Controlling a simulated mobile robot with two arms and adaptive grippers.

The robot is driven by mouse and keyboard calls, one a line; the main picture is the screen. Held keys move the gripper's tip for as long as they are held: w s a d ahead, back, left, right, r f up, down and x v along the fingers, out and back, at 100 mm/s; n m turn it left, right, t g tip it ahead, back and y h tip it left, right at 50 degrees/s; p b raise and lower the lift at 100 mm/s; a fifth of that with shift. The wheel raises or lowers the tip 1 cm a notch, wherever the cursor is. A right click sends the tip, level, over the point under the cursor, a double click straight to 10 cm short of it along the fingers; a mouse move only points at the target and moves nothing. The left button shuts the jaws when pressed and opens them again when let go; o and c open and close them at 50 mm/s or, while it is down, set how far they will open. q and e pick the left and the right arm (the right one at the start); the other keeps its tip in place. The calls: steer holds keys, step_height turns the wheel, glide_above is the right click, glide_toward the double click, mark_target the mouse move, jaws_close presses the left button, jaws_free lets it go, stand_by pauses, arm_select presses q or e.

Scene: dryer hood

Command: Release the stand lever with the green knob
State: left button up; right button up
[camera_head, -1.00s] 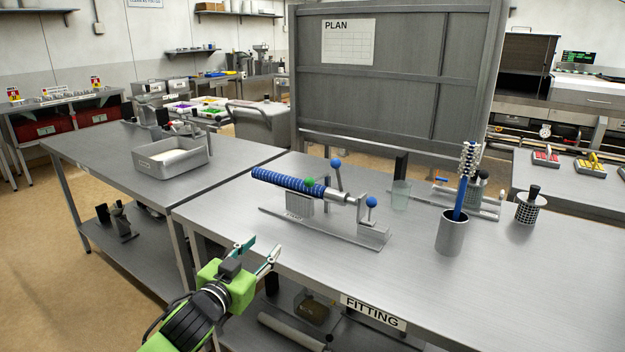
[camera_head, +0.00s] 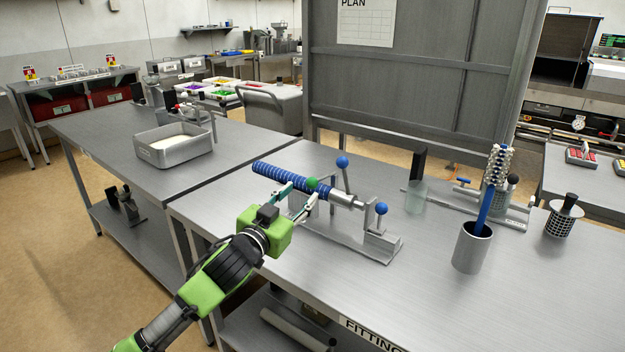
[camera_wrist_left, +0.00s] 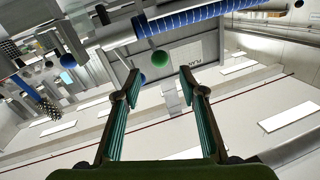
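The green knob (camera_head: 312,183) sits on the stand, just below the blue ribbed roller (camera_head: 284,177). In the left wrist view the green knob (camera_wrist_left: 159,58) shows beyond and between the two fingertips, with clear space around it. My left gripper (camera_head: 298,195) is open, its fingers pointing at the knob from the front left. In the left wrist view the open fingers (camera_wrist_left: 158,92) are empty. The stand (camera_head: 345,230) rests on the table and has two blue-knobbed levers (camera_head: 342,162). The lever under the green knob is mostly hidden by my fingers. My right gripper is not in view.
A grey cup with a blue-handled brush (camera_head: 472,248) stands on the right of the table (camera_head: 430,290). A grey tray (camera_head: 172,155) is on the left table. The table's front right is clear.

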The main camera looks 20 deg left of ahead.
mark_target(310, 185)
arm_select(q)
steer(key=w, duration=0.4)
steer(key=w+d, duration=0.1)
steer(key=w, duration=0.2)
steer(key=shift+p, duration=0.4)
steer(key=shift+w+f, duration=0.1)
steer(key=shift+w, duration=0.4)
steer(key=shift+w+d, duration=0.1)
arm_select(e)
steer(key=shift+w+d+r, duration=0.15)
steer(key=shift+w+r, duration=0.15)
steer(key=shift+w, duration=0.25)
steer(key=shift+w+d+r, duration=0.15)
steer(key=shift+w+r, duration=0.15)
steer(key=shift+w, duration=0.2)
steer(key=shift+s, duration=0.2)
arm_select(q)
jaws_close()
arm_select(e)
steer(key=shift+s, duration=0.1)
